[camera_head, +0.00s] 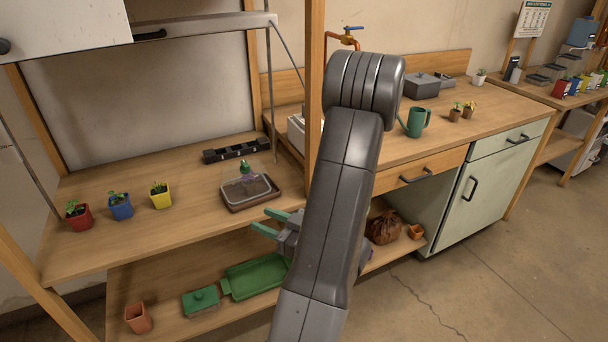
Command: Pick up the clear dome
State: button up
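What looks like the clear dome (248,186) is a low, see-through, box-shaped cover on a dark brown tray (237,208) on the upper bench shelf. Its edges are hard to make out at this size. A small green and purple item (246,170) shows at its back edge; I cannot tell whether it is inside or behind. My gripper (268,222) has green fingertips that stand apart with nothing visible between them. It is at the right front of the tray, apart from the dome in the picture.
Red (78,215), blue (121,206) and yellow (160,195) plant pots stand left on the bench (150,245). A black rack (236,149) lies behind the tray. A wooden post (315,60) rises to the right. A green tray (255,277) sits on the lower shelf.

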aim_at(237, 187)
jog(key=i+j+z, duration=0.15)
jog(key=j+z, duration=0.2)
jog(key=i+j+z, duration=0.1)
jog(key=j+z, duration=0.25)
jog(key=j, duration=0.2)
jog(key=i+j+z, duration=0.1)
jog(key=j+z, duration=0.25)
jog(key=j, duration=0.15)
